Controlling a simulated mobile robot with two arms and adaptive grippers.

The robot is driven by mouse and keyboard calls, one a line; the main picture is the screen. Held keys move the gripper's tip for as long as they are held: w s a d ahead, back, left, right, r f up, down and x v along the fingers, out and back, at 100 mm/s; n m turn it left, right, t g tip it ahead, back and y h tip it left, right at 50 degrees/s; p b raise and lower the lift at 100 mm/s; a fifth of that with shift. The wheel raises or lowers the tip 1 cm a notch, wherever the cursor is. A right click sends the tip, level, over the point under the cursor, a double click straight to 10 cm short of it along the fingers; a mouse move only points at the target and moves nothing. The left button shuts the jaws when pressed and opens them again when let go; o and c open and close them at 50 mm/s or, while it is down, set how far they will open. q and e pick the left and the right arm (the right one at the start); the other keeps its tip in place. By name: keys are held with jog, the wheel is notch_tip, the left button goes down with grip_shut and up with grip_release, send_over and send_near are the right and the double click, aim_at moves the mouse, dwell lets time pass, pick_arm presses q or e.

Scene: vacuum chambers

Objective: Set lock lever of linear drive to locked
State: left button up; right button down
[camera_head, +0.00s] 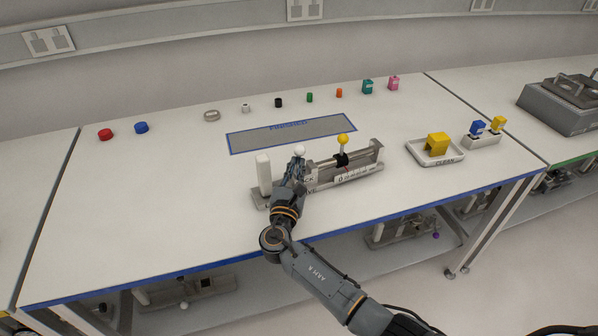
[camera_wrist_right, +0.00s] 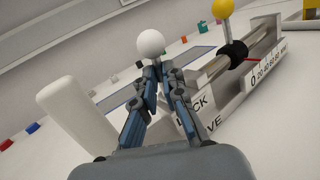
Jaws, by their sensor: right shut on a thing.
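The linear drive (camera_head: 345,179) stands on the white table in the middle of the head view. It has a rail with a scale, a yellow-knobbed post (camera_head: 343,141) on a black carriage, and a white upright block (camera_head: 263,173) at its left end. The white ball knob (camera_head: 300,151) of the lock lever shows at the fingertips of my right gripper (camera_head: 297,163). In the right wrist view the fingers (camera_wrist_right: 155,72) are closed together just below the white knob (camera_wrist_right: 151,43). The lever's shaft is hidden by the fingers. The LOCK lettering is partly covered. My left gripper is out of view.
A grey mat marked FINISHED (camera_head: 290,133) lies behind the drive. Several small coloured parts line the back of the table. A white tray with a yellow block (camera_head: 438,142) and a holder with blue and yellow pieces (camera_head: 481,138) stand to the right.

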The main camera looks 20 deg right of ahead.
jog(key=shift+a+f+n+t+b, duration=0.25)
jog(key=shift+n+t+b, duration=0.2)
jog(key=shift+n, duration=0.25)
jog(key=shift+s+r, duration=0.1)
jog(key=c, duration=1.7)
grip_release()
jog(key=v, duration=1.2)
